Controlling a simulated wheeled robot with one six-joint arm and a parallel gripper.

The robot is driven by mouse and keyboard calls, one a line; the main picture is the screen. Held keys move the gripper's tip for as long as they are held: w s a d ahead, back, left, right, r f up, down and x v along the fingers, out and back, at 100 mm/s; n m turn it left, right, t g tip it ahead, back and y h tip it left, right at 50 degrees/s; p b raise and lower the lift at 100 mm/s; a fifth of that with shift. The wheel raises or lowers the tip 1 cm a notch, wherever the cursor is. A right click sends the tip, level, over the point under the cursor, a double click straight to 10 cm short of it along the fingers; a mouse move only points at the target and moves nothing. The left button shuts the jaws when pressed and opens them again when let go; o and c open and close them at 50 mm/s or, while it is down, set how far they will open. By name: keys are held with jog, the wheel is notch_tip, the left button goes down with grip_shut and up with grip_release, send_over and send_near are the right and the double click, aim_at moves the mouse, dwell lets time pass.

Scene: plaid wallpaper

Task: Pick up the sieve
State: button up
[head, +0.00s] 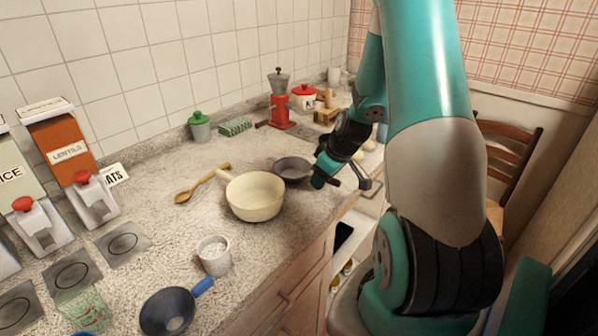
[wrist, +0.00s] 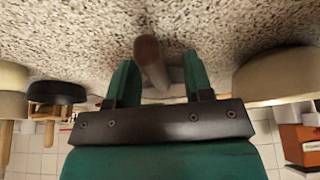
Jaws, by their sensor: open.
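A grey, shallow, round-bowled utensil (head: 292,168) lies on the counter beside the cream pot and appears to be the sieve. Its mesh cannot be made out. My gripper (head: 322,172) is low over the counter at the right side of this bowl. In the wrist view, my gripper (wrist: 159,62) is open. A brown rounded handle (wrist: 150,60) shows between its two green fingers, nearer the left one. Whether the fingers touch the handle I cannot tell. The gripper partly hides the handle in the head view.
The cream pot (head: 254,197) stands close to the left of the bowl. A wooden spoon (head: 203,184), a white cup (head: 214,256) and a blue-handled pan-like utensil (head: 168,311) lie farther left and front. A red coffee grinder (head: 281,108) stands behind. The counter's edge runs below my arm.

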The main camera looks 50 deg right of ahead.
grip_shut()
jog(key=shift+r, duration=0.1)
